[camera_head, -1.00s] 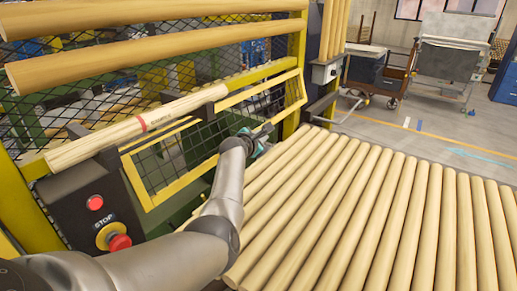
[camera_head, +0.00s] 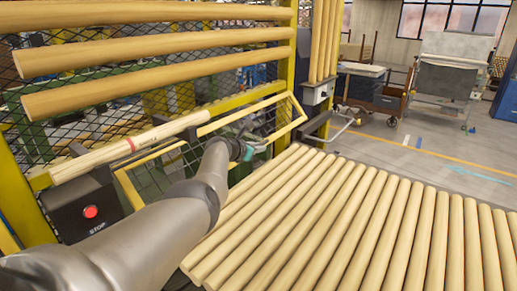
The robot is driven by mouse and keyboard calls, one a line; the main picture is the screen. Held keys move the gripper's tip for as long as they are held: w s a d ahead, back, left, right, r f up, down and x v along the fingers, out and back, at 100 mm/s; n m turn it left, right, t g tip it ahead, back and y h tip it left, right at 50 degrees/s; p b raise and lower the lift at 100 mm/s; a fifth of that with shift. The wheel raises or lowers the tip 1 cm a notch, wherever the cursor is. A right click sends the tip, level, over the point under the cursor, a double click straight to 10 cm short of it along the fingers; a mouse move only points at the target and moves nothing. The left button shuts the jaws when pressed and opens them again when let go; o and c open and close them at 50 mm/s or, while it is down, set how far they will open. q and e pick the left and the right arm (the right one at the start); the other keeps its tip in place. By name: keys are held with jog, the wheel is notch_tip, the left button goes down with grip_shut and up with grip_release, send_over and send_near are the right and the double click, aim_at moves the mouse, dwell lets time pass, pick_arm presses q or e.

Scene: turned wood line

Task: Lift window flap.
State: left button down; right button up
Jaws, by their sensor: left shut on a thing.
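The window flap (camera_head: 287,131) is a yellow frame with dark mesh, set in the fence under a wooden rail. It slants out from the fence, its free lower edge toward me. My left gripper (camera_head: 252,150), with teal parts at its fingers, is at the flap's lower edge, right of its middle. It is shut on the flap's frame, though the exact contact is small and partly hidden. My left arm covers much of the flap's lower left part. My right gripper is not in view.
A bed of wooden rods (camera_head: 340,215) lies just right of my left arm. Long rods (camera_head: 160,55) cross the fence above the flap. A black stop-button box (camera_head: 85,210) is at left. Trolleys (camera_head: 380,90) stand on open floor behind.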

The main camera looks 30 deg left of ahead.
pick_arm(q)
jog(key=shift+d, duration=0.15)
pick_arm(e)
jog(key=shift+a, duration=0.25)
pick_arm(q)
jog(key=c, duration=0.8)
grip_release()
jog(key=shift+c, duration=0.2)
jog(key=shift+s+r+p, duration=0.3)
jog(key=shift+s+p, duration=0.05)
jog(key=shift+p, duration=0.4)
jog(key=shift+p+v, duration=1.05)
jog(key=shift+p, duration=0.2)
jog(key=s, duration=1.2)
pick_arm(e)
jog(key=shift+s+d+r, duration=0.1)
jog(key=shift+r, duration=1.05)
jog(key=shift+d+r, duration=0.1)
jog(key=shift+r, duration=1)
pick_arm(q)
jog(key=shift+d+f, duration=0.1)
